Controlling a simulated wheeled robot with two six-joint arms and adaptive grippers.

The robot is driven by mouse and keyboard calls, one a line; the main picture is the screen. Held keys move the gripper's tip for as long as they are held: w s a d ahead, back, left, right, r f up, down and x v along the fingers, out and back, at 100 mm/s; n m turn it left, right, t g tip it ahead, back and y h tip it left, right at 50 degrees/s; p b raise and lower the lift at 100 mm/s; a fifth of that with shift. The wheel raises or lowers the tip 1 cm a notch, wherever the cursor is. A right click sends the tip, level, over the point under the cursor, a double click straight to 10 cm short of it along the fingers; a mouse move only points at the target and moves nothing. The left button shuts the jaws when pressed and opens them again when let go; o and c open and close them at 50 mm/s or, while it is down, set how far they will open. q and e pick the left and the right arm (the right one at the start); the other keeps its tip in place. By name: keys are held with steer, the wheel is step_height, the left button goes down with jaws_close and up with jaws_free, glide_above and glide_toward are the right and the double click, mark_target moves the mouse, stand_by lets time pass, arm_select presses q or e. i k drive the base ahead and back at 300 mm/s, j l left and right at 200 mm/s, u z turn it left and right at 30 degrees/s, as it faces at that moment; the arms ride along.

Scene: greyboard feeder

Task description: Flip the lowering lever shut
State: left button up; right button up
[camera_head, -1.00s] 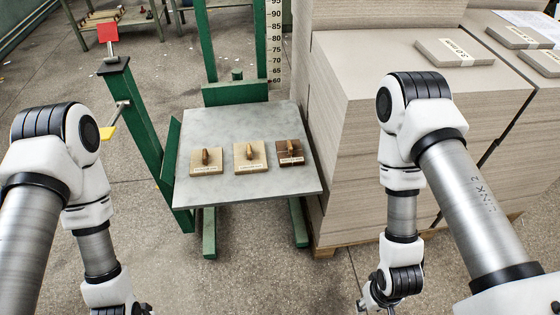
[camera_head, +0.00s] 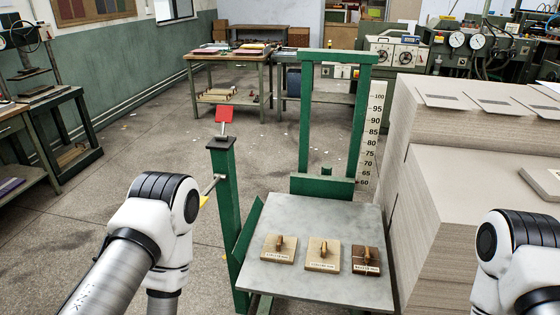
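A green lift table with a grey top (camera_head: 300,215) stands ahead of me. No label shows which of these is the lowering lever. My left arm is left of the post and my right arm is at the lower right; both grippers are out of frame.
Three wooden blocks with knobs (camera_head: 279,249) (camera_head: 323,255) (camera_head: 366,260) sit on the top. A tall greyboard stack (camera_head: 440,230) stands close on the right. A green frame with a height scale (camera_head: 370,130) stands behind. The floor left of the post is open.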

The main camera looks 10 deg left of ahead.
mark_target(224, 114)
steer(key=i+j+z, duration=0.1)
steer(key=j, duration=0.3)
steer(key=i+j+z, duration=0.1)
steer(key=i+j, duration=0.15)
steer(key=j, duration=0.2)
steer(key=i+j+z, duration=0.15)
steer(key=j, duration=0.3)
steer(key=i+j+z, duration=0.1)
steer(key=j, duration=0.35)
steer(key=i+j+z, duration=0.1)
steer(key=j, duration=0.35)
steer(key=i+j+z, duration=0.2)
steer(key=i+j, duration=0.35)
